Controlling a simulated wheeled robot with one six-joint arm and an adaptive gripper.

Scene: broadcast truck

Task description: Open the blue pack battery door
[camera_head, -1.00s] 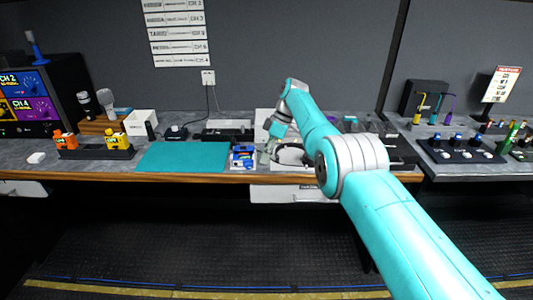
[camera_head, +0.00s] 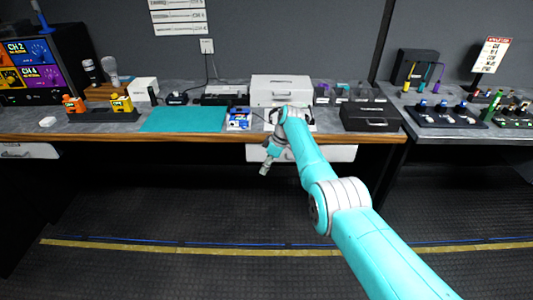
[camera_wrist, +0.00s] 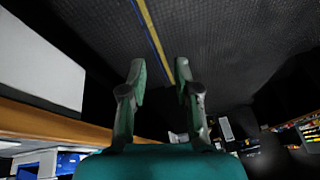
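The blue pack (camera_head: 239,119), blue with white parts, sits near the front edge of the counter, right of a teal mat (camera_head: 183,119). Its battery door is too small to make out. A blue and white shape (camera_wrist: 68,160), likely the pack, shows at the lower left of the wrist view. My gripper (camera_head: 264,171) hangs in front of the counter edge, below the counter top and right of the pack, apart from it. In the wrist view my gripper (camera_wrist: 160,72) is open and empty, with its fingers towards the floor.
A white drawer front (camera_head: 317,153) lies under the counter behind my gripper. A white case (camera_head: 280,89) and a black case (camera_head: 371,117) stand to the pack's right. Orange and yellow packs (camera_head: 122,104) sit in a black holder at left. The floor ahead is clear.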

